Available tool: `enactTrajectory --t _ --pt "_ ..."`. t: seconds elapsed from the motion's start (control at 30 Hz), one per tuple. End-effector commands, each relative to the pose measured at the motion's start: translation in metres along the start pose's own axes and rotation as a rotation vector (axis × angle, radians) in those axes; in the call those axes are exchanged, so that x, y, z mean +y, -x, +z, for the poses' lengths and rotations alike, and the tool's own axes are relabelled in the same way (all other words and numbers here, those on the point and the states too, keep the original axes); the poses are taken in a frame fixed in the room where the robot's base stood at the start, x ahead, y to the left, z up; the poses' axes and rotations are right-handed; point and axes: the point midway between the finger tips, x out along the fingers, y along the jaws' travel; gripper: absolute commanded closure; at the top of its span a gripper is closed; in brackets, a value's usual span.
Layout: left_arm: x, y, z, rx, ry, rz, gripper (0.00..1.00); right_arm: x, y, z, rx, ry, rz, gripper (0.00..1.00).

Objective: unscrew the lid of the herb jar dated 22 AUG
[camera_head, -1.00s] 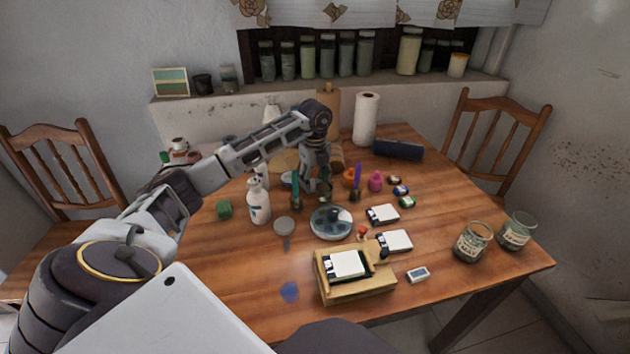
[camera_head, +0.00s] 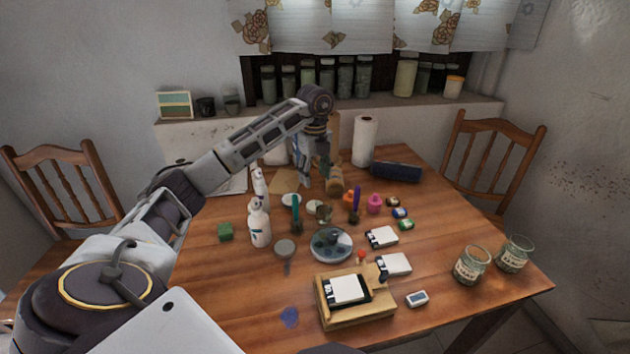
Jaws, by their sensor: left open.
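Two clear glass jars with pale labels stand at the right edge of the table: one nearer jar (camera_head: 472,266) and one a little behind it to the right (camera_head: 515,254). Their label writing is too small to read, so I cannot tell which is dated 22 AUG. Neither shows a clear lid from here. My left gripper (camera_head: 316,170) is open and points down over the back middle of the table, far to the left of both jars. Its fingers are small and partly merge with the things behind. My right gripper is not in view.
Several jars (camera_head: 327,77) line the window sill. Bare table surrounds the two jars.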

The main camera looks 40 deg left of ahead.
Motion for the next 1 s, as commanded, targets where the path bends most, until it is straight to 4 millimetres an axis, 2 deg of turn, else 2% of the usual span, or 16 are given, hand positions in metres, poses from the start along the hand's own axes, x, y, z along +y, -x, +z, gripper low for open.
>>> enactTrajectory --t 0.2,1.0 --pt "0.0002 0.0072 -0.0003 0.001 0.0 0.002 0.43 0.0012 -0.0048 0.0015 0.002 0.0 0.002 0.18" --pt "0.0001 0.0086 -0.0003 0.001 0.0 0.001 0.43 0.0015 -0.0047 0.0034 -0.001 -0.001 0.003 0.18"
